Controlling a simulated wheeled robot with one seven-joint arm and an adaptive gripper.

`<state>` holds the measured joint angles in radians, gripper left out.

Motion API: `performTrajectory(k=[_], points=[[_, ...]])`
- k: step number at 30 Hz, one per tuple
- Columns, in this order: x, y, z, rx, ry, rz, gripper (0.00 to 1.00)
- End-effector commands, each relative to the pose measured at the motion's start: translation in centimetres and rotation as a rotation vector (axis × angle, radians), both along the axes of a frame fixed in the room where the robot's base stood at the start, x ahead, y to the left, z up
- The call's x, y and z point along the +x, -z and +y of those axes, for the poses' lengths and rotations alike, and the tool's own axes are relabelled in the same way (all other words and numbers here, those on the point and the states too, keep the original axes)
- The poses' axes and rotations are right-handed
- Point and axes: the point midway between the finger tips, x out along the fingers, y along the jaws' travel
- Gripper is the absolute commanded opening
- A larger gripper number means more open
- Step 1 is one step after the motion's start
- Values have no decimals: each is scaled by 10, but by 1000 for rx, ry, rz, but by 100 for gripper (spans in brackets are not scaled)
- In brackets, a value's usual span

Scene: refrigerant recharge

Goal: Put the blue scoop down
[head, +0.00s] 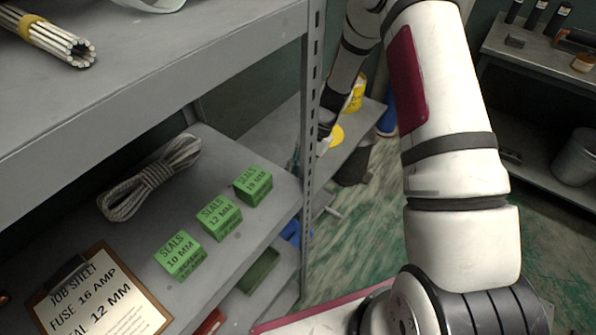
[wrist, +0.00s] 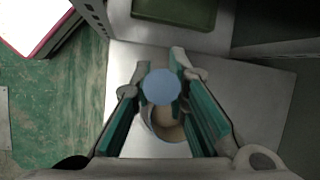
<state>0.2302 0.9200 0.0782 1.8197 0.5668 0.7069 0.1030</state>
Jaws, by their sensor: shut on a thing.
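My gripper (wrist: 160,72) is shut on the blue scoop (wrist: 160,88), between its two teal-padded fingers. The scoop's round, pale blue end faces the wrist camera. Just below it in the wrist view is a round opening with a tan inside (wrist: 168,122) and a pale rim; I cannot tell whether it is part of the scoop. A light grey surface (wrist: 255,110) lies under the gripper; I cannot tell whether the scoop touches it. In the head view my arm reaches behind the shelf post, and the scoop cannot be made out there.
A dark green tray (wrist: 175,10) lies beyond the fingers. The shelf post (head: 312,130) stands close to my arm in the head view. Yellow containers (head: 356,95) stand on the low grey bench. Green seal boxes (head: 219,217), rope (head: 150,178) and a clipboard (head: 100,300) occupy the near shelf.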

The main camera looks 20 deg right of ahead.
Motion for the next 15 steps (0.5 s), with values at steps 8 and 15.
performTrajectory(k=[8, 15], points=[[0, 2, 0, 0, 0, -2, 0], [0, 5, 0, 0, 0, -2, 35]])
